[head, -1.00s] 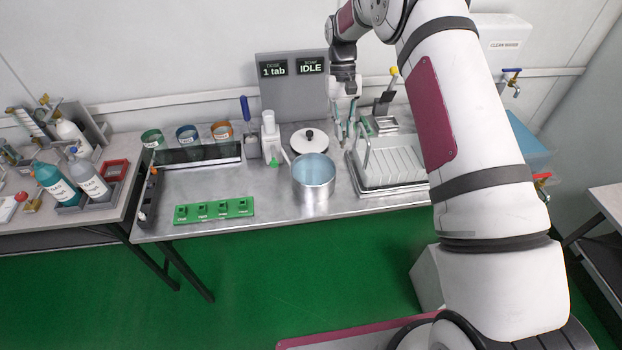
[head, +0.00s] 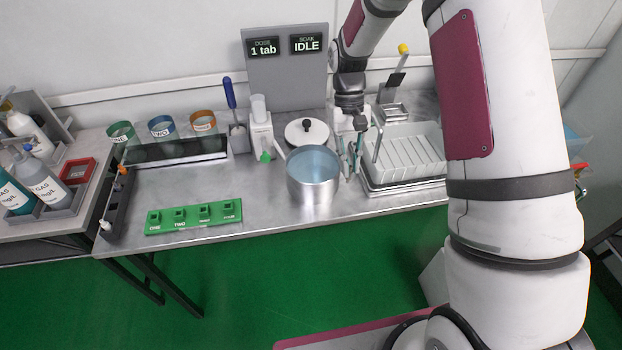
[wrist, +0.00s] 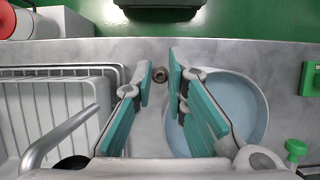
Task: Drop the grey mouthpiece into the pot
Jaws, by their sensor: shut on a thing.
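The grey mouthpiece (wrist: 160,74) shows as a small ring between the fingertips of my gripper (wrist: 159,84) in the wrist view. My gripper, with teal finger pads, is shut on it. In the head view my gripper (head: 352,168) points down just right of the pot; the mouthpiece is too small to make out there. The pot (head: 312,190) is a round metal vessel with pale blue liquid inside. In the wrist view the pot (wrist: 262,110) lies right of the fingertips, partly hidden by the right finger.
A white rack (head: 408,155) on a tray stands close right of my gripper. A pot lid (head: 296,132) lies behind the pot. A white dispenser (head: 260,135) stands behind left. A green labelled block (head: 194,217) lies front left, with bare steel around it.

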